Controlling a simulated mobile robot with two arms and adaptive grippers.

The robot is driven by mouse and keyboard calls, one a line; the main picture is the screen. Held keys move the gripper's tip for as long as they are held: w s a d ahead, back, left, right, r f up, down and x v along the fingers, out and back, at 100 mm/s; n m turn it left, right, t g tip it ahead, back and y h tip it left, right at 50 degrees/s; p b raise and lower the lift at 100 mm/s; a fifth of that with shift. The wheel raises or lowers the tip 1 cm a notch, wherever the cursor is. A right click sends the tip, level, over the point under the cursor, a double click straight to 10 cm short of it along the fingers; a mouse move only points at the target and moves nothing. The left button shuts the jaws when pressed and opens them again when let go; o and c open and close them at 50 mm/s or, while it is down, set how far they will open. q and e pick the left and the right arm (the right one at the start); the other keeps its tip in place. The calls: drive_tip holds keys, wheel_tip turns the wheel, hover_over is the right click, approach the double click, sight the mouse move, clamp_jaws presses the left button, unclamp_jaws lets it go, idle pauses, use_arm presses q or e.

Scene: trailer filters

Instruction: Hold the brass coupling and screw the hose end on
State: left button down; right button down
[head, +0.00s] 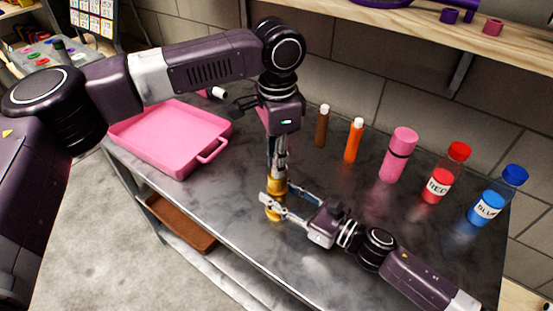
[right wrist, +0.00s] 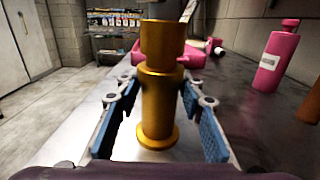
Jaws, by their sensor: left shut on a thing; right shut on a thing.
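The brass coupling (right wrist: 158,105) stands upright on the grey workbench, its flared foot in view in the right wrist view. In the head view it is mostly hidden, with its lower part (head: 274,213) showing. My right gripper (head: 276,198) reaches in from the lower right and is shut on it, blue pads on either side. A second gold piece (right wrist: 162,40), apparently the hose end, sits upright directly above it, in line. It also shows in the head view (head: 277,184). My left gripper (head: 278,170) points straight down and is shut on this upper piece. I cannot tell how far the threads engage.
A pink tray (head: 158,160) stands on the bench's left. Brown (head: 322,127) and orange (head: 354,141) bottles, a pink bottle (head: 396,157), a red-labelled bottle (head: 444,176) and a blue-labelled bottle (head: 493,199) line the back. The bench (head: 345,190) is clear between them and my right gripper.

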use_arm(q)
drive_tip(key=shift+f, duration=0.4)
drive_tip(key=m, duration=1)
drive_tip(key=shift+w, duration=0.1)
drive_tip(key=m, duration=0.5)
drive_tip(key=shift+w, duration=0.1)
drive_tip(key=m, duration=0.4)
drive_tip(key=shift+m, duration=0.4)
drive_tip(key=m, duration=0.6)
drive_tip(key=shift+d, duration=0.15)
drive_tip(key=m, duration=0.6)
drive_tip(key=shift+m, duration=0.4)
